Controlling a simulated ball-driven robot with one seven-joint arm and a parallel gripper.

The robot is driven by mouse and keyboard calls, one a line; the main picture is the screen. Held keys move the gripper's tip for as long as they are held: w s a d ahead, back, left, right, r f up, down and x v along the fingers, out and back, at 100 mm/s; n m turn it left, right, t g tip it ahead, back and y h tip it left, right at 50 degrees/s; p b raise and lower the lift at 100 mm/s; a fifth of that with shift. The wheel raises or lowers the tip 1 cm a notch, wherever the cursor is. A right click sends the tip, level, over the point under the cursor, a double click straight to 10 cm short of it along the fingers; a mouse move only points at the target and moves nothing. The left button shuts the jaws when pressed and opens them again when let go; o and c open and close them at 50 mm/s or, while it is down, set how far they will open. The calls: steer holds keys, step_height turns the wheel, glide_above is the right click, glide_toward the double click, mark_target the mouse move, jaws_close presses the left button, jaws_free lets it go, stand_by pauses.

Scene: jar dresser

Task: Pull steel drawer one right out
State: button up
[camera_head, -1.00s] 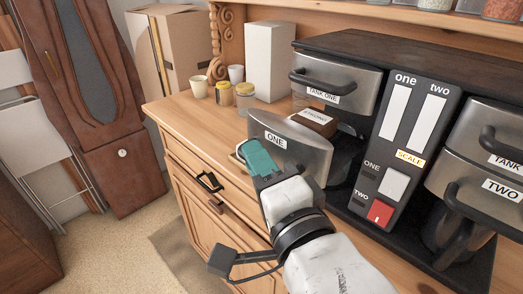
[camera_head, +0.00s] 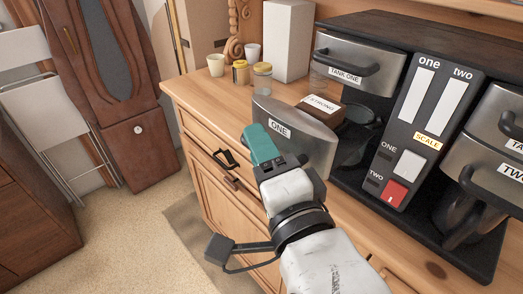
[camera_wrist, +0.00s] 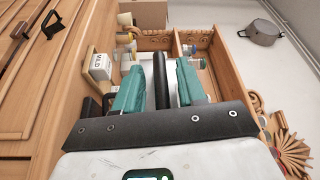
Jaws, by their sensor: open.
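Steel drawer one (camera_head: 300,142) has a curved steel front labelled ONE. It stands out in front of the black machine, with a brown box labelled STRONG (camera_head: 322,108) just behind its front. My gripper (camera_head: 262,145), with teal fingers, is at the left of this front and hides its handle in the head view. In the wrist view a dark handle bar (camera_wrist: 161,78) stands between the two teal fingers of my gripper (camera_wrist: 160,92). The fingers are open, with a gap on each side of the bar.
The black machine (camera_head: 400,32) carries tank one (camera_head: 357,55) above and drawer two (camera_head: 485,170) at the right. Cups and small jars stand on the wooden dresser top (camera_head: 205,92). A dresser drawer handle (camera_head: 226,160) juts out below. The floor (camera_head: 130,240) at left is clear.

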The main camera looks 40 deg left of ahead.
steer(key=shift+d, duration=0.1)
steer(key=p+v, duration=0.7)
steer(key=v, duration=0.3)
steer(key=shift+d, duration=0.25)
steer(key=shift+s, duration=0.2)
stand_by(0.4)
steer(key=w+d+f+n+h+b, duration=0.1)
steer(key=w+d+f+h, duration=0.3)
steer(key=d+f, duration=0.55)
steer(key=w+d+f+h+b, duration=0.1)
steer(key=d+f+h, duration=0.6)
steer(key=f, duration=0.4)
steer(key=s+d+f+g+h, duration=0.2)
steer(key=s+d+f, duration=0.3)
steer(key=d, duration=0.3)
steer(key=s+d+f+n+g+h+b, duration=0.1)
steer(key=s+d+f+g+h, duration=0.1)
steer(key=s+d+f, duration=0.3)
steer(key=s+d+f+g+h, duration=0.2)
steer(key=s+d+f, duration=0.3)
steer(key=d, duration=0.5)
steer(key=shift+s+d+g, duration=0.25)
steer(key=shift+d+g, duration=0.15)
steer(key=shift+g, duration=0.4)
